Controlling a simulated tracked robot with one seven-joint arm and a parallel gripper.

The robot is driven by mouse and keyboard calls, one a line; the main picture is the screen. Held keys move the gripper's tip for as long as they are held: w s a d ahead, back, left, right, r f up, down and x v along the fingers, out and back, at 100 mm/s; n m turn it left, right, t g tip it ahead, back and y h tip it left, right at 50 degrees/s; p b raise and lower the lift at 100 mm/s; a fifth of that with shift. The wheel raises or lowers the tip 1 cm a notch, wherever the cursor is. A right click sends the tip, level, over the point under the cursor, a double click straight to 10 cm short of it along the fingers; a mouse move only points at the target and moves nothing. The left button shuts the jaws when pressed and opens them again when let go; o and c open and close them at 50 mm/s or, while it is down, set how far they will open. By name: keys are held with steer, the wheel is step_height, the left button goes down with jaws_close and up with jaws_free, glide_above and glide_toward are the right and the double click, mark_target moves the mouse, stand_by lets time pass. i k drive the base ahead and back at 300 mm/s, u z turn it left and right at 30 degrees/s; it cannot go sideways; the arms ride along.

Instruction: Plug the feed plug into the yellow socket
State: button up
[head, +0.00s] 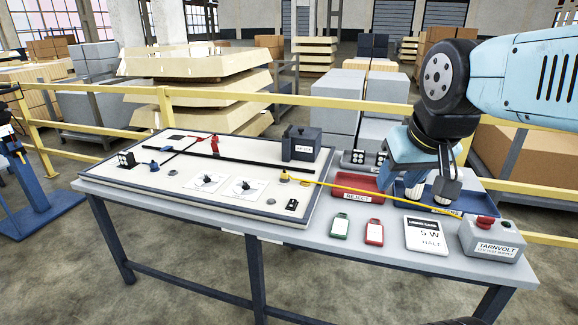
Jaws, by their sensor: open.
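A yellow cable (375,197) runs across the table from near the grey TARNVOLT box (492,242) to a small yellow end piece (284,177) at the right side of the white board (130,178). I cannot tell whether this piece is the feed plug, the yellow socket or both together. My gripper (431,194) is open, pointing down over the blue tray (404,197) on the right of the table. It is well to the right of the yellow end piece. Part of the tray is hidden behind my fingers. I see nothing held between them.
A dark box (301,143) stands at the board's back right. A red lever (214,145) and two white dial cards (207,182) are on the board. A red tray (360,188), green tag (340,226), red tag (374,232) and white sign (424,233) are nearby. A yellow rail (330,101) runs behind.

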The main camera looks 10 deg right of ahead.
mark_target(284, 176)
steer(key=u, duration=0.05)
steer(key=i, duration=1.35)
steer(key=u, duration=0.3)
